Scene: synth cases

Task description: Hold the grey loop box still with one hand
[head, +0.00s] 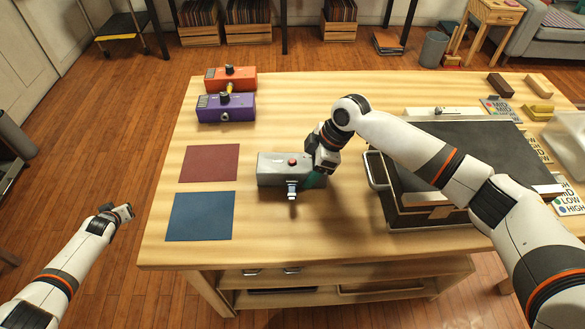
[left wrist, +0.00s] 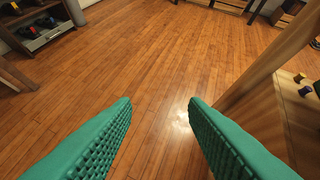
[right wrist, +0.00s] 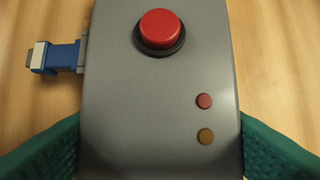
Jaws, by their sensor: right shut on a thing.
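The grey loop box (head: 275,168) lies on the wooden table in the middle of the head view. It has a red button on top and a blue-and-grey plug at its front side. In the right wrist view the box (right wrist: 150,110) fills the middle, with the red button, two small round lights and the plug (right wrist: 58,56) at left. My right gripper (head: 318,178) is shut on the right end of the box; its green fingers (right wrist: 160,150) press on both sides. My left gripper (head: 128,212) is off the table's left edge; its green fingers (left wrist: 160,115) are apart and empty over the floor.
A purple box (head: 232,108) and an orange box (head: 222,78) sit at the back left. A maroon mat (head: 209,163) and a blue mat (head: 200,216) lie left of the grey box. A black case (head: 460,150) with a handle stands at right, under my right arm.

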